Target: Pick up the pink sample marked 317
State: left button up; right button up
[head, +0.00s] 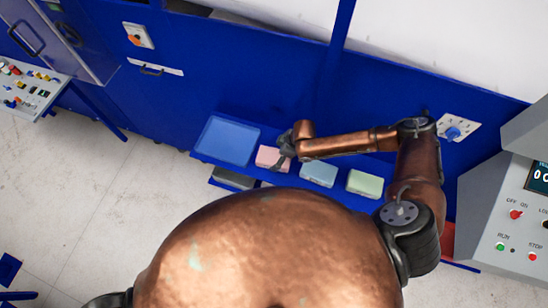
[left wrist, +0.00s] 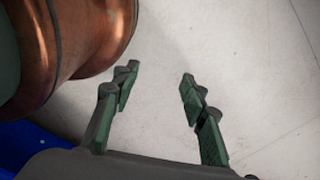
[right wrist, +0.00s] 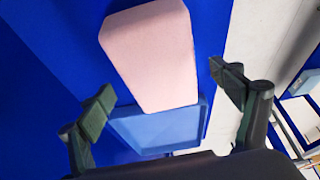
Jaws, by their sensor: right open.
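The pink sample (head: 268,157) is a block on the blue shelf, between the blue tray and a light blue block; no number is readable on it. In the right wrist view the pink sample (right wrist: 152,55) lies ahead of the open fingers, with its near end roughly between them. My right gripper (head: 287,150) is at the right side of the pink sample in the head view, partly covering it; it also shows open and empty in the right wrist view (right wrist: 165,97). My left gripper (left wrist: 158,85) is open and empty above the pale floor.
A blue tray (head: 228,141) is left of the pink sample. A light blue block (head: 318,174) and a green block (head: 365,184) stand to the right on the blue shelf (head: 342,184). A grey control panel (head: 510,225) is at the far right. A blue wall rises behind the shelf.

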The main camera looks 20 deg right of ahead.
jog(key=shift+x, duration=1.1)
jog(key=shift+w+a+f, duration=0.1)
jog(key=shift+f, duration=0.05)
jog(key=c, duration=0.9)
pick_arm(q)
jog(key=shift+w+r, duration=0.2)
jog(key=shift+w, duration=0.9)
pick_arm(e)
jog(key=shift+c, duration=0.2)
